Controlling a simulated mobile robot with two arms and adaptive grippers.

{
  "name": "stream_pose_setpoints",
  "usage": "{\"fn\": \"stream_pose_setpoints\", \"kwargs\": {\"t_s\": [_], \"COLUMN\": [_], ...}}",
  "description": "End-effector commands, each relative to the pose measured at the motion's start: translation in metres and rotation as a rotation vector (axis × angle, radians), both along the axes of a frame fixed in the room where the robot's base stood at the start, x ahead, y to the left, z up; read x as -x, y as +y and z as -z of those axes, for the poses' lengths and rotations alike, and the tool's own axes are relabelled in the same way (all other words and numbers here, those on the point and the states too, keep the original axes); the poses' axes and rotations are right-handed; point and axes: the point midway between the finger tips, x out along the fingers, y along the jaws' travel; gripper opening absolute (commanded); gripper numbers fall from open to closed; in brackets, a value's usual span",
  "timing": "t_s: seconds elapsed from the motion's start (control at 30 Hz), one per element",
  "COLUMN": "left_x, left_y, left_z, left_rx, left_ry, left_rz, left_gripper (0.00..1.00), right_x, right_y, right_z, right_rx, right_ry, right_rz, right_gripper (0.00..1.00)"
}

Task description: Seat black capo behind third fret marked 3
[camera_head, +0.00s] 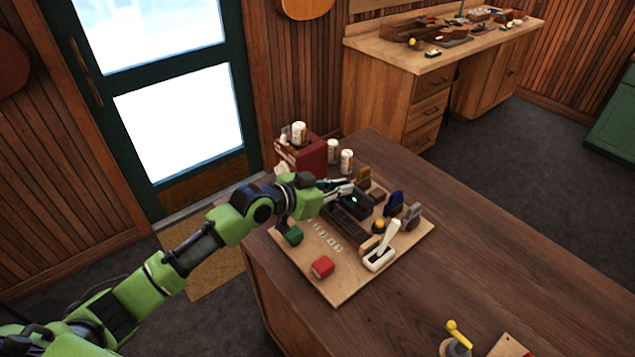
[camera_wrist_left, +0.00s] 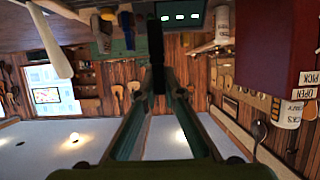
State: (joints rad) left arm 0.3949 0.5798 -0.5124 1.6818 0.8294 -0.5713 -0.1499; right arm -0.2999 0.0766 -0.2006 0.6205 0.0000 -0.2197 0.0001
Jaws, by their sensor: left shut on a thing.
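My left gripper (camera_head: 350,188) reaches in from the left over the wooden board (camera_head: 345,285) on the table. In the left wrist view its fingers (camera_wrist_left: 160,88) close on a dark upright piece (camera_wrist_left: 155,45), which looks like the black capo. In the head view the gripper partly hides this piece. A dark fretboard (camera_head: 349,230) lies on the board just below and in front of the gripper. I cannot tell whether the capo touches it. Small white number tags (camera_head: 327,238) lie beside it, too small to read. My right gripper is out of view.
Amber (camera_head: 363,177), blue (camera_head: 394,204) and grey (camera_head: 412,216) pieces stand along the board's far right side. A red box (camera_head: 308,156) and white bottles (camera_head: 346,161) stand behind.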

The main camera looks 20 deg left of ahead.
Motion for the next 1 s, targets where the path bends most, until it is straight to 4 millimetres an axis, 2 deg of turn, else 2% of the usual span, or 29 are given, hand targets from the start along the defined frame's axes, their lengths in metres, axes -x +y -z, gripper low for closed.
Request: {"fn": "stream_pose_setpoints", "kwargs": {"t_s": [0.27,0.63,1.0], "left_x": [0.000,0.000,0.000], "left_y": [-0.002,-0.001,-0.001], "left_z": [0.018,0.054,0.058], "left_rx": [0.000,0.001,0.000], "left_ry": [0.001,0.001,0.000], "left_rz": [0.003,0.001,0.001], "left_gripper": [0.00,0.00,0.00], "right_x": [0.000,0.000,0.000], "right_y": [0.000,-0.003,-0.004], "right_z": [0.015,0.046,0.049], "right_rx": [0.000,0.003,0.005], "right_ry": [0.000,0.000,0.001], "right_rz": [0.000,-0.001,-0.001], "right_gripper": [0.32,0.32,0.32]}}
